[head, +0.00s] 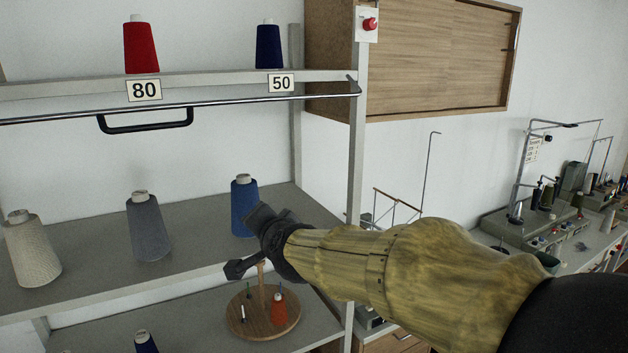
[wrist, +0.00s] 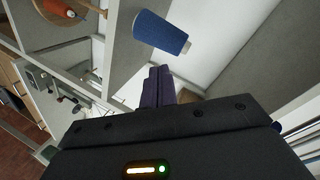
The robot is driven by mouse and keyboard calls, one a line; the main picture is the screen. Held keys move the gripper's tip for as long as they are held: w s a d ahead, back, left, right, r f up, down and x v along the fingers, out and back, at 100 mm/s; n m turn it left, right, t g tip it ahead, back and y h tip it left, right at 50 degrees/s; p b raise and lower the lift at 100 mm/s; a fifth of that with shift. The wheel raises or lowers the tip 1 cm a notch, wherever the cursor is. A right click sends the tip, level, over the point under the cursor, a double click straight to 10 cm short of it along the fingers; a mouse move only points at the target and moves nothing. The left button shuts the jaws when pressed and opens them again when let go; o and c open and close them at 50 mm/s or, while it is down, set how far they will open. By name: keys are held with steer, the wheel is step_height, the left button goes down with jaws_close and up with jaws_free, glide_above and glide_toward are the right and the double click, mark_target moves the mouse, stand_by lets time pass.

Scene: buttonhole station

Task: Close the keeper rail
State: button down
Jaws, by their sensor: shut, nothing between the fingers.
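The keeper rail (head: 230,101) is a thin metal bar running across the front of the upper shelf, just below the shelf edge. A black handle (head: 145,125) hangs under it. My gripper (head: 260,217) is shut and empty, in front of the middle shelf near the blue cone (head: 244,206). It is below and to the right of the handle, apart from the rail. In the wrist view the dark fingers (wrist: 158,86) are together, with the blue cone (wrist: 160,33) beyond them. Neither the handle nor the rail can be clearly made out there.
The upper shelf (head: 60,89) holds a red cone (head: 141,48) and a navy cone (head: 268,47). Grey (head: 148,229) and cream cones (head: 31,250) stand on the middle shelf. A round wooden stand (head: 263,318) is below my gripper. A grey post (head: 357,160) rises at the right.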

steer(key=s+d+f+n+g+h+b, duration=0.25)
steer(key=d+f, duration=0.65)
steer(key=f, duration=0.5)
steer(key=s+d+f+n+g+h+b, duration=0.2)
steer(key=s+d+f+g, duration=0.6)
steer(key=s+d+f, duration=0.7)
step_height(320, 180, down, 3)
steer(key=s+n+h, duration=0.1)
steer(key=s, duration=0.1)
steer(key=shift+s+d+f+n, duration=0.2)
steer(key=shift+s+d+n, duration=0.15)
steer(key=shift+s, duration=0.05)
steer(key=c, duration=1.5)
jaws_free()
steer(key=shift+w, duration=0.1)
